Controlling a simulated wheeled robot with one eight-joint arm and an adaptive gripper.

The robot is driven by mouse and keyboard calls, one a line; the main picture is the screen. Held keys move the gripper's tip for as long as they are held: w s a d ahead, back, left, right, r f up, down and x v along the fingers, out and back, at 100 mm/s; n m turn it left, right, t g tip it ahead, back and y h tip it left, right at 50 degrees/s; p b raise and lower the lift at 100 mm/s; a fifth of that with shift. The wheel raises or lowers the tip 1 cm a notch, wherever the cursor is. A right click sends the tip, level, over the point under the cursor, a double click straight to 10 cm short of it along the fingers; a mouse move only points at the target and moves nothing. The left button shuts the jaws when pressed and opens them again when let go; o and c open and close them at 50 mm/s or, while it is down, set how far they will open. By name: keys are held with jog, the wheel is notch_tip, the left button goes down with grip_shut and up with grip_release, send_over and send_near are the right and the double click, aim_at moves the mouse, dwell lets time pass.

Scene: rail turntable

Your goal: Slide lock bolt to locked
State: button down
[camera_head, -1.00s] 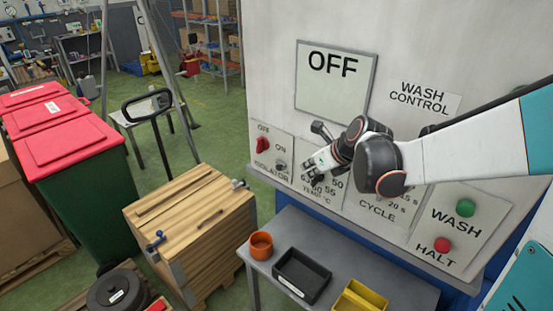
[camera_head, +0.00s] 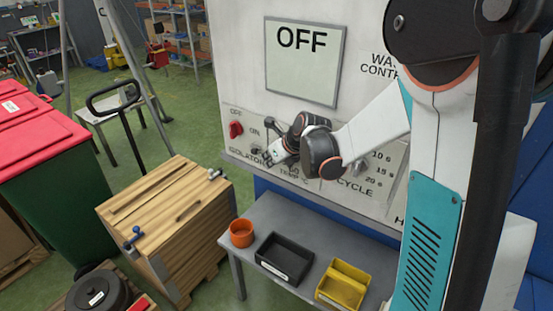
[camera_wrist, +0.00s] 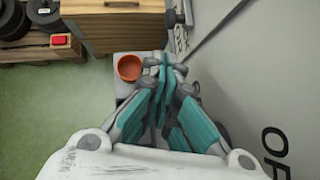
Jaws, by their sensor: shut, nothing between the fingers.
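I cannot pick out a lock bolt for certain. The wooden crate (camera_head: 165,205) has a small dark metal fitting (camera_head: 217,173) at its far right corner and a blue-handled fitting (camera_head: 133,239) at its near left edge. The crate's edge shows at the top of the wrist view (camera_wrist: 115,30), with a grey fitting (camera_wrist: 176,18) on its right. My gripper (camera_head: 264,158) is in front of the wash panel, near the isolator label, right of the crate. In the wrist view its fingers (camera_wrist: 162,64) are closed together and empty, beside the orange pot.
A grey bench (camera_head: 240,262) carries an orange pot (camera_head: 241,233), a black tray (camera_head: 284,259) and a yellow tray (camera_head: 342,286). The panel has a red isolator switch (camera_head: 236,129) and an OFF display (camera_head: 303,60). A red-lidded green bin (camera_head: 60,200) stands left. Green floor lies behind the crate.

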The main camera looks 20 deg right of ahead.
aim_at(254, 151)
jog(key=w, duration=0.1)
jog(key=w+a, duration=0.1)
jog(key=w, duration=0.1)
jog(key=shift+a+f, duration=0.1)
jog(key=shift+f, duration=0.05)
jog(key=shift+w+a+b, duration=0.15)
jog(key=shift+w+a, duration=0.4)
jog(key=shift+w, duration=0.25)
jog(key=shift+w+a+b, duration=0.15)
jog(key=shift+w+a, duration=0.4)
jog(key=shift+w, duration=0.2)
